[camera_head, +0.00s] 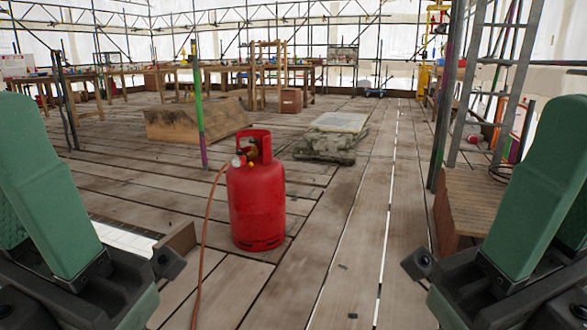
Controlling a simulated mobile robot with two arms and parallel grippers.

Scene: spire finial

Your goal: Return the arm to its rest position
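My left arm (45,195) shows at the left edge as a green link with a dark joint below it. My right arm (540,185) shows the same way at the right edge. Both arms are folded close to me at the sides of the camera_head view. Neither gripper's fingertips can be seen, so what they hold, if anything, is hidden. No object touches the visible arm parts.
A red gas cylinder (256,200) with an orange hose (205,250) stands ahead on the plank floor (340,235). A green pole (198,115), a ladder (510,85) and a wooden box (470,205) stand around.

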